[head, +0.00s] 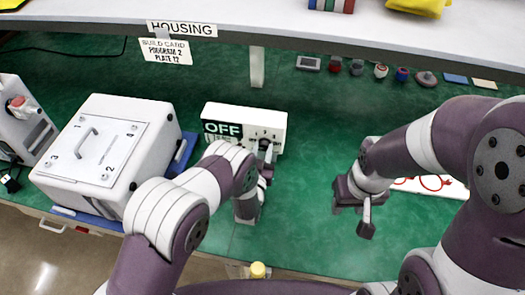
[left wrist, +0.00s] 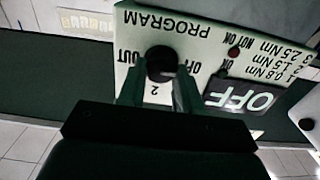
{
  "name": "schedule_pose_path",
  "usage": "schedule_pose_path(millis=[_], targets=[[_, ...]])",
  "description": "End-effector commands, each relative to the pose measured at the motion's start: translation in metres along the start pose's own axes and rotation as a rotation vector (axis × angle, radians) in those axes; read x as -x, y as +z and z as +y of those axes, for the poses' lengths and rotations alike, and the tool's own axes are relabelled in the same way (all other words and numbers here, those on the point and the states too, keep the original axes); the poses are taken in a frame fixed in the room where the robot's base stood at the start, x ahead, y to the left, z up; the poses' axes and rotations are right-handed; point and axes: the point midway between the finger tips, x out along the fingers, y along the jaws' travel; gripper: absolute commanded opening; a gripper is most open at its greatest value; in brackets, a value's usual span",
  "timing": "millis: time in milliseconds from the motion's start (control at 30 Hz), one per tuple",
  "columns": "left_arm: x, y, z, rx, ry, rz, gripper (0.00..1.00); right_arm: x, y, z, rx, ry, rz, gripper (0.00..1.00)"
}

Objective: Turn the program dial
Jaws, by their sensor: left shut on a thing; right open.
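A white program box (head: 268,117) stands at the back of the green bench, its display reading OFF. In the left wrist view the box (left wrist: 205,38) is upside down, with the word PROGRAM, a dark round dial (left wrist: 162,62) and the display (left wrist: 240,97). My left gripper (head: 264,152) is at the front of the box; in its wrist view its two fingers (left wrist: 158,88) are shut on the dial. The dial's pointer direction cannot be made out. My right gripper (head: 353,208) is open and empty above the bench, to the right of the box.
A hanging card (head: 166,52) reads BUILD CARD, PROGRAM 2, PLATE 12, under a HOUSING label (head: 182,29). A white housing (head: 105,150) with a numbered plate stands at left. Small parts line the back right. The green bench (head: 315,150) between my grippers is clear.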

Motion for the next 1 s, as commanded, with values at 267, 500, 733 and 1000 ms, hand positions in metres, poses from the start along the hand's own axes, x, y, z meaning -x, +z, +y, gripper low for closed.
schedule_pose_path(millis=[267,500,733,1000], targets=[[0.0,0.002,0.0,-0.108,0.0,-0.001,0.04,-0.008,0.001,0.0,0.0,0.0,0.0,0.43],[0.0,0.003,0.001,-0.31,0.0,0.0,0.04,-0.02,0.002,0.0,0.0,0.0,0.0,0.43],[0.0,0.004,0.002,-0.53,0.0,-0.001,0.04,-0.031,0.004,0.0,0.0,0.0,0.0,0.43],[0.0,0.004,0.003,-0.785,0.001,0.0,0.04,-0.043,0.005,0.0,0.0,0.0,0.0,0.43]])
